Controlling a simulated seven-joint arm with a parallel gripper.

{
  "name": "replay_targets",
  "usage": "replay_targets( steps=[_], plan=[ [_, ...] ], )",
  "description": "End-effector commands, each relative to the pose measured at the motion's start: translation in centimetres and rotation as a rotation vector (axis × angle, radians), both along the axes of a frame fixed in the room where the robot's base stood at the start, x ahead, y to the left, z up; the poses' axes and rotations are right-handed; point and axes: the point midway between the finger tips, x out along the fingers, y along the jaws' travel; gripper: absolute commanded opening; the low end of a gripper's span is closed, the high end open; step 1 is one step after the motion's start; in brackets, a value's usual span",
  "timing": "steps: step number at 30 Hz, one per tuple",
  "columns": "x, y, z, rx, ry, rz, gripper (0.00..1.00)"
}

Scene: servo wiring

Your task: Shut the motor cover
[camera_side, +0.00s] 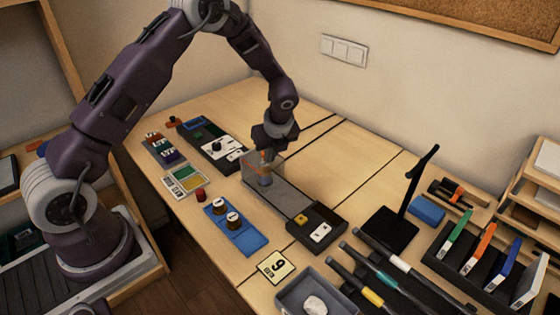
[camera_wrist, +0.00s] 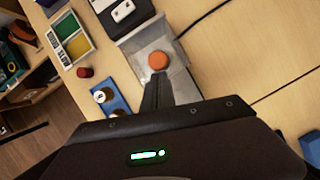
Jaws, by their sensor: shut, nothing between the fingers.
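The motor, a blue cylinder (camera_side: 265,180) with an orange top, stands at the far end of a grey base plate (camera_side: 281,197) in the side view. Its round orange top (camera_wrist: 158,61) shows just ahead of my fingers in the wrist view. A clear motor cover (camera_side: 247,161) shows as see-through panels around the motor; its clear sheet also shows in the wrist view (camera_wrist: 140,43). I cannot tell its exact angle. My gripper (camera_side: 267,153) is shut and empty, close above the motor and cover. Its fingertips (camera_wrist: 157,77) partly hide the area beside the orange top.
A dark box with a yellow and a white switch (camera_side: 318,229) adjoins the plate's near end. A blue block with two dark knobs (camera_side: 236,228) and a red button (camera_side: 200,195) lie to the left. The table right of the plate (camera_side: 335,165) is clear.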

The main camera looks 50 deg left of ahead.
Motion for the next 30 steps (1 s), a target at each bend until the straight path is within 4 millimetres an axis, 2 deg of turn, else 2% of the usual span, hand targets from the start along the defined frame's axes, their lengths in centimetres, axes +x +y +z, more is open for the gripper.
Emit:
replay_targets(
  steps=[1, 11, 14, 17, 18, 24, 30],
  plan=[
    [0.0, 0.7, 0.0, 0.01, 0.001, 0.005, 0.0],
    [-0.1, 1.0, 0.1, 0.016, 0.001, 0.008, 0.0],
    [-0.4, -0.3, 0.1, 0.014, 0.002, 0.003, 0.0],
    [-1.1, -3.1, 0.0, 0.008, 0.001, -0.004, 0.0],
    [-1.3, -4.0, 0.6, 0.005, -0.003, -0.003, 0.0],
    [-1.9, -6.0, 6.2, 0.002, -0.007, 0.001, 0.0],
    [-2.3, -7.2, 9.0, 0.001, -0.003, 0.0, 0.0]
  ],
)
